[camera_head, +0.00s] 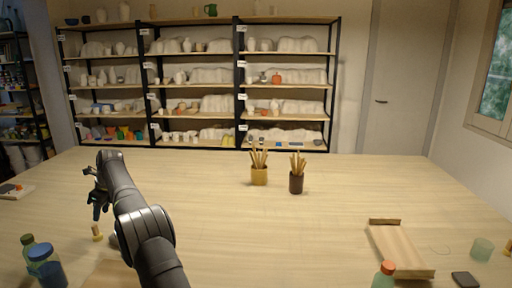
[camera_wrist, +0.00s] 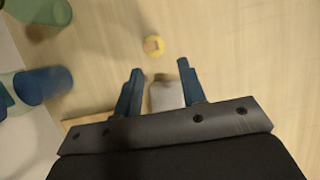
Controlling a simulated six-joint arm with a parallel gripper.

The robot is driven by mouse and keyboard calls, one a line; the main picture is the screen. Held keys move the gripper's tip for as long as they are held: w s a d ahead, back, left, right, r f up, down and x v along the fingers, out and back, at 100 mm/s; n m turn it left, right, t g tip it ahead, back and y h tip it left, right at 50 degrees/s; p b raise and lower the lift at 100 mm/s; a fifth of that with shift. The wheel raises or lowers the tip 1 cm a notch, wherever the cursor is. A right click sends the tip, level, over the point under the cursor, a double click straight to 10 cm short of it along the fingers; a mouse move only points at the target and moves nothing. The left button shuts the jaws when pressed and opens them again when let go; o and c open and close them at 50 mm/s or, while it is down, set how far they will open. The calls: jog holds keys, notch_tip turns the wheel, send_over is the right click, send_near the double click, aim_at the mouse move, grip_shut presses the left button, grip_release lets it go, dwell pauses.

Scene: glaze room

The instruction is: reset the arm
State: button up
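My gripper (camera_head: 97,207) is at the left of the table in the head view, fingers pointing down above the tabletop (camera_head: 225,235). In the wrist view my gripper (camera_wrist: 160,68) shows two blue fingers spread apart, with nothing clasped at the tips. A small yellow, round-topped piece (camera_wrist: 153,46) stands just beyond the fingertips; it also shows below the gripper in the head view (camera_head: 97,233). A grey piece (camera_wrist: 166,93) shows between the fingers, partly hidden by my gripper; it seems to lie lower, on the table.
Blue (camera_head: 47,268) and green (camera_head: 28,242) bottles stand at the front left. Two pots of tools, yellow (camera_head: 259,177) and dark (camera_head: 296,183), stand at the back middle. A wooden board (camera_head: 400,250) and an orange-capped bottle (camera_head: 384,275) are at right. The table's middle is clear.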

jog(key=w+d+r, duration=0.2)
jog(key=d+r, duration=0.3)
jog(key=d, duration=0.2)
jog(key=w+d+f+n+g+h, duration=0.1)
jog(key=w+d+f+n, duration=0.2)
jog(key=d, duration=1.2)
jog(key=w+d+f+n+g+h, duration=0.1)
jog(key=d+n, duration=0.6)
jog(key=d, duration=0.8)
jog(key=w+d+f+n+g+h, duration=0.1)
jog(key=w+d+f+n, duration=0.3)
jog(key=d, duration=1.1)
jog(key=shift+w+f+n+g, duration=0.35)
jog(key=shift+w+n+g, duration=0.3)
jog(key=shift+w, duration=0.2)
jog(key=o, duration=0.4)
